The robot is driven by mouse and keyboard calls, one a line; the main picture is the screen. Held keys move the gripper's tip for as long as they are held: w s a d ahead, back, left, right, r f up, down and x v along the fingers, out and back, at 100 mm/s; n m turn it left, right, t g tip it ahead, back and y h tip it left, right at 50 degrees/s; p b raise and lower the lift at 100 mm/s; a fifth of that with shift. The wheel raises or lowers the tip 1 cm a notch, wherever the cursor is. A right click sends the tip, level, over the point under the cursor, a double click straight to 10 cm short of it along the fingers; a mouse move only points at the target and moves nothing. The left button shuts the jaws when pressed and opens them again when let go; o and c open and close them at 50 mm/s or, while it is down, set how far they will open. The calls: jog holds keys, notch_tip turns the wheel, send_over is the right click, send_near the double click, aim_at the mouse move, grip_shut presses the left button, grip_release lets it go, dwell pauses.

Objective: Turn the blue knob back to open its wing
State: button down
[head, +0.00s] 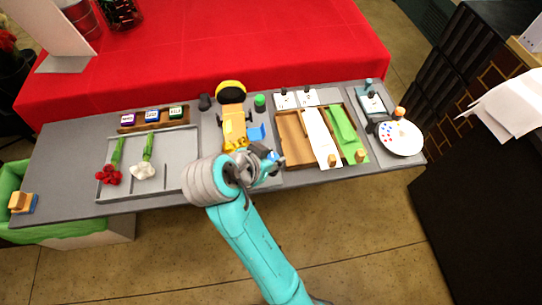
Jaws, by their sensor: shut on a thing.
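A yellow fixture (234,128) with a yellow-and-black round top stands mid-table. A blue flap (257,132), which looks like the wing, sticks out at its right side. My gripper (270,163) is just below the fixture, at the table's near edge. It is shut at a small blue part (273,155), which looks like the blue knob. The fingers and wrist hide most of the knob, so its turn angle cannot be told.
A grey tray (190,160) with red and white flowers lies left. Wooden, white and green panels (296,138) lie close right of my gripper. A paint palette (400,138) is at the far right. A green button (260,101) stands behind.

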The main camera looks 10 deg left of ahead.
jog(key=c, duration=0.8)
grip_release()
